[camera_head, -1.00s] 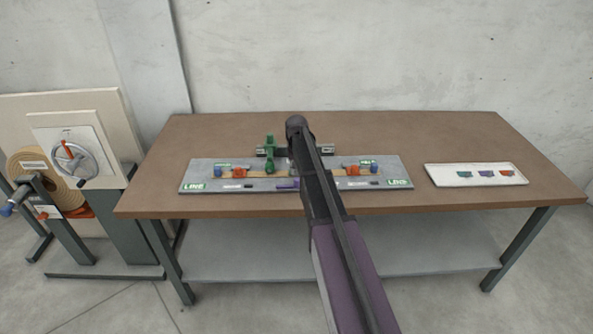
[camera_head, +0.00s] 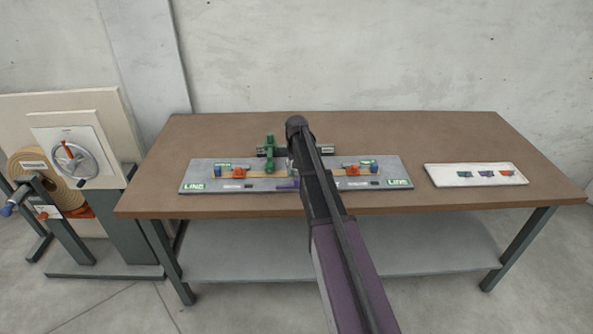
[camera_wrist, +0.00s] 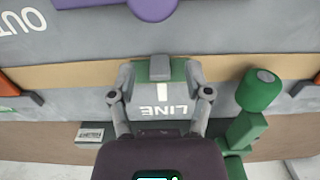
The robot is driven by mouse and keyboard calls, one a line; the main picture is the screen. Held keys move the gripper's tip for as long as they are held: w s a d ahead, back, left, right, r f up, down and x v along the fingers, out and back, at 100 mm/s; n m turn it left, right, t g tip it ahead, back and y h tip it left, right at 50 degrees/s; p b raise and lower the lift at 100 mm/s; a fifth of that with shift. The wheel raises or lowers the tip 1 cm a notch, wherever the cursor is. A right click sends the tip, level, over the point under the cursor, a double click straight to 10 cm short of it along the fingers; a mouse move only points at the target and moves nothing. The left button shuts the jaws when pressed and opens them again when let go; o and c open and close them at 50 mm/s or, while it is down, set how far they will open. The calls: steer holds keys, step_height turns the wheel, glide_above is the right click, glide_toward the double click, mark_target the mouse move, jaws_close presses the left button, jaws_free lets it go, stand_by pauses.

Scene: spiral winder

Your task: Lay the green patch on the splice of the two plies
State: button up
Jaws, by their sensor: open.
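In the wrist view the green patch (camera_wrist: 178,70), with a grey tab (camera_wrist: 159,67) on it, is across the tan ply strip (camera_wrist: 75,76). My gripper (camera_wrist: 158,76) is open, with one finger on each side of the patch. A gap shows between the fingers and the tab. The patch looks flat on the strip, but I cannot tell full contact. It hides the strip beneath it, so the splice line is not visible. In the head view the strip (camera_head: 260,174) runs along the grey board (camera_head: 208,181), and my arm covers its middle.
A green post with a knob (camera_wrist: 261,88) stands close to the right finger; it is also behind the board in the head view (camera_head: 269,145). Orange clamps (camera_head: 239,172) sit on the strip. A purple part (camera_wrist: 153,8) is nearby. A white tray (camera_head: 440,180) holds small coloured pieces at right.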

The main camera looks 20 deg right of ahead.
steer(key=shift+r, duration=0.2)
step_height(320, 180, up, 9)
steer(key=p, duration=0.9)
steer(key=shift+f, duration=0.1)
steer(key=s+a+f+b, duration=0.2)
steer(key=s+a, duration=0.4)
steer(key=s, duration=0.1)
steer(key=s+a+f+b, duration=0.2)
steer(key=s+a, duration=0.3)
steer(key=s, duration=0.3)
steer(key=shift+a+f+b, duration=0.35)
steer(key=shift+f+b, duration=0.05)
steer(key=shift+f, duration=0.05)
steer(key=s+a+r+n+p, duration=0.1)
steer(key=s, duration=0.5)
steer(key=s+a+r+n+p, duration=0.1)
steer(key=s+n, duration=0.1)
steer(key=s, duration=0.5)
steer(key=shift+s+a+n, duration=0.2)
steer(key=shift+a+n, duration=0.1)
steer(key=shift+r, duration=0.1)
stand_by(0.5)
